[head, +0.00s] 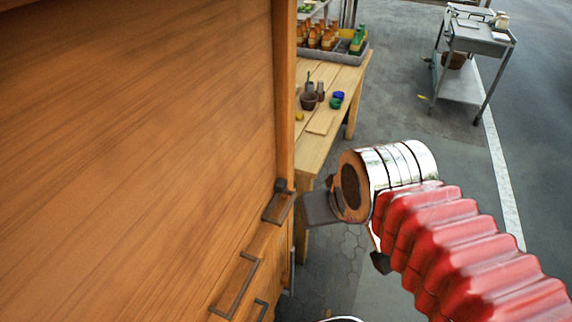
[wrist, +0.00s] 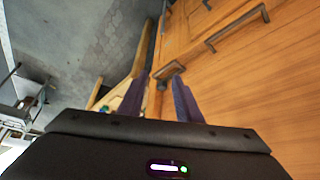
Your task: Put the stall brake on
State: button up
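A small dark metal lever or bracket (head: 279,204), which seems to be the stall brake, sits on the wooden stall's right edge post. I cannot tell its setting. It also shows in the wrist view (wrist: 171,70), just beyond the fingertips. My gripper (wrist: 160,79) has its two dark fingers apart with nothing held between them. In the head view my gripper (head: 318,208) is just right of the bracket, with a small gap seen from here. Its far finger is partly hidden by my wrist.
The wooden stall panel (head: 140,140) fills the left. Dark drawer handles (head: 236,287) stick out below the bracket. A wooden table (head: 325,112) with bottles and small pots stands behind. A grey cart (head: 478,42) is at the far right. Open paving lies between.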

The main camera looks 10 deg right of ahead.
jog(key=shift+o, duration=0.2)
jog(key=shift+w+a, duration=0.15)
jog(key=shift+a, duration=0.05)
jog(key=shift+o, duration=0.5)
jog(key=shift+w+f, duration=0.2)
jog(key=shift+w, duration=0.65)
jog(key=w+d+f+m+g+y, duration=0.2)
jog(key=w+d+f+m+y, duration=0.15)
jog(key=f, duration=0.45)
jog(key=w+d+f+m+g+y, duration=0.25)
jog(key=w+f+m, duration=0.2)
jog(key=f, duration=0.35)
jog(key=w+d+f+m+g+y, duration=0.25)
jog(key=w+f+y, duration=0.2)
jog(key=f, duration=0.45)
jog(key=s+d+f+m+t+y, duration=0.1)
jog(key=f+m+t, duration=0.4)
jog(key=f, duration=0.8)
jog(key=s+d+f+m+t+y, duration=0.2)
jog(key=f+m+t, duration=0.4)
jog(key=f+m, duration=0.3)
notch_tip(320, 180, down, 5)
jog(key=shift+d+r+t+y, duration=0.1)
jog(key=shift+d+t+y, duration=0.2)
jog(key=shift+d+y, duration=0.55)
jog(key=shift+d+m, duration=0.1)
jog(key=shift+m, duration=0.15)
